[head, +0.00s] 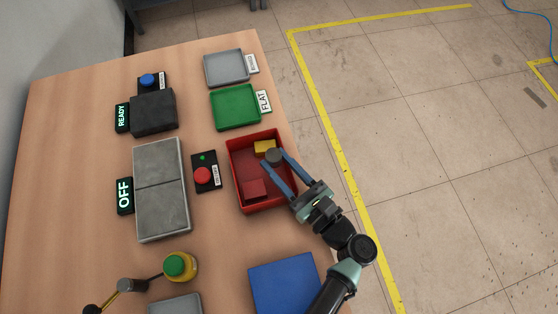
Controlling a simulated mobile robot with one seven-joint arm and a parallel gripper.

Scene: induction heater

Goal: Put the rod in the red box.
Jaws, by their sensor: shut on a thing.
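The red box (241,205) is an open tray near the right edge of the table. My gripper (271,159) reaches in from the lower right over the red box, with its two blue fingers above the box's interior. Whether the rod touches the box floor cannot be told.
A green tray (236,107) marked FLAT and a grey tray (227,67) stand behind the red box. A blue tray (284,283) is in front. To the left are a red button (202,175), grey plates (161,190) and a dark block (153,111).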

